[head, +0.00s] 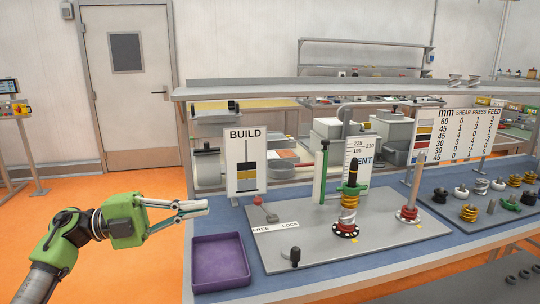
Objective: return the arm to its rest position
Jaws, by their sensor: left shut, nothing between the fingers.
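My left gripper (195,209) comes in from the left on a green and grey arm. It is shut and empty, its fingers pointing right, in front of the bench's left edge and above and left of the purple tray (221,263). My right gripper is not in view. On the grey base plate (330,252), a spindle (349,205) carries a stack of black, yellow and silver parts on a dark disc. A second post (415,185) to its right has a red ring and a dark disc at its foot. A red-knobbed lever (258,200) stands near the FREE LOCK label.
The blue bench (480,236) holds several loose parts at the right. A BUILD sign (246,161), a green post (321,172) and a number board (444,134) stand along its back. A shelf (350,88) spans above. Orange floor (110,260) lies open at the left.

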